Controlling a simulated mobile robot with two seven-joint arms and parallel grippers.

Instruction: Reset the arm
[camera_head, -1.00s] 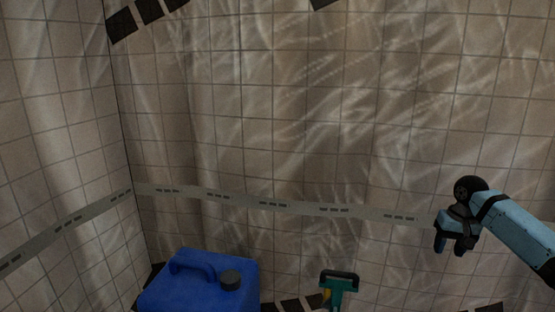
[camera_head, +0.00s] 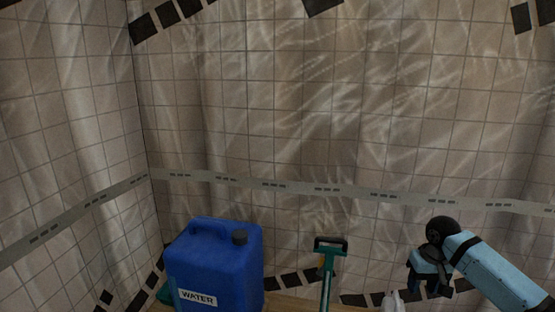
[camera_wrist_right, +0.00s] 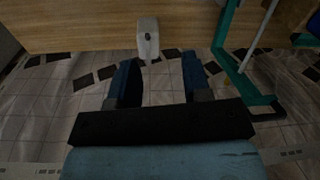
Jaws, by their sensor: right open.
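My right arm (camera_head: 490,270) comes in from the right in the head view. Its gripper (camera_head: 430,288) hangs at the lower right, in front of the tiled wall. In the right wrist view the gripper (camera_wrist_right: 155,75) has its two blue fingers apart with nothing between them. A white object (camera_wrist_right: 148,38) lies beyond the fingertips, apart from them. It also shows at the bottom edge of the head view (camera_head: 393,302). My left gripper does not show.
A blue water canister (camera_head: 213,262) stands at the lower left. A green-handled tool (camera_head: 327,268) stands right of it. The wooden surface (camera_wrist_right: 70,28) spans the top of the wrist view, with a teal frame (camera_wrist_right: 235,70) at right. The wall's upper area is clear.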

